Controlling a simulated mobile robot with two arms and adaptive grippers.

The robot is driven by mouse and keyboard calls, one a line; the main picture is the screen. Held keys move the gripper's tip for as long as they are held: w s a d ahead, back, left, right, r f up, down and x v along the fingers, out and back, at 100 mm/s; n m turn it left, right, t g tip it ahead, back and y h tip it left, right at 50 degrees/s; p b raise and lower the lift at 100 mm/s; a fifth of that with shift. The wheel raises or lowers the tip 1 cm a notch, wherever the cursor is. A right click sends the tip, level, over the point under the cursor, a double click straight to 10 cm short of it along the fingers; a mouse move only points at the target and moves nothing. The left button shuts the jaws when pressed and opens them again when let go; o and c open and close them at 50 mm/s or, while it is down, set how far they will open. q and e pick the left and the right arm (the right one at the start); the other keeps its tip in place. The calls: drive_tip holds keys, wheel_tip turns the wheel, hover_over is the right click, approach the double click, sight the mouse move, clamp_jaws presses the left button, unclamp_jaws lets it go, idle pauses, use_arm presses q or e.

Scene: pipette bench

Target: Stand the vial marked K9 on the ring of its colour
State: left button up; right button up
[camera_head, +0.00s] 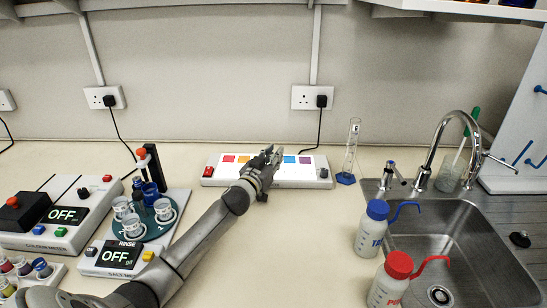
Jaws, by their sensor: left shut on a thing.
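My left gripper (271,155) is over the middle of a long white panel (311,180) at the back of the bench. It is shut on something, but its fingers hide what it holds. Coloured squares show on the panel on both sides of the gripper, including red, orange, blue and purple ones. Several small vials with coloured caps (23,268) stand in a rack at the lower left. No K9 mark can be read on any of them. No coloured rings can be made out. My right gripper is not in view.
A measuring cylinder (349,152), blue-capped (371,227) and red-capped (391,278) bottles and a sink (456,255) are at the right. The bench centre front is clear.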

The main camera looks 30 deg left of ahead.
use_arm(q)
drive_tip(key=shift+s+d+f, duration=0.1)
drive_tip(key=shift+f, duration=0.6)
drive_tip(key=o, duration=0.8)
drive_tip(key=shift+f, duration=0.2)
drive_tip(key=shift+o, duration=0.3)
drive_tip(key=shift+r, duration=0.3)
drive_tip(key=shift+r+p, duration=0.45)
drive_tip(key=shift+p, duration=0.15)
drive_tip(key=s+p, duration=0.1)
drive_tip(key=s, duration=0.2)
drive_tip(key=s+d+p, duration=0.1)
drive_tip(key=s, duration=0.3)
drive_tip(key=s+p, duration=0.1)
drive_tip(key=s, duration=0.2)
drive_tip(key=shift+s+d+r+p, duration=0.1)
drive_tip(key=shift+s+d+p, duration=0.05)
drive_tip(key=shift+p, duration=0.2)
drive_tip(key=shift+s+d, duration=0.1)
drive_tip(key=shift+s, duration=0.6)
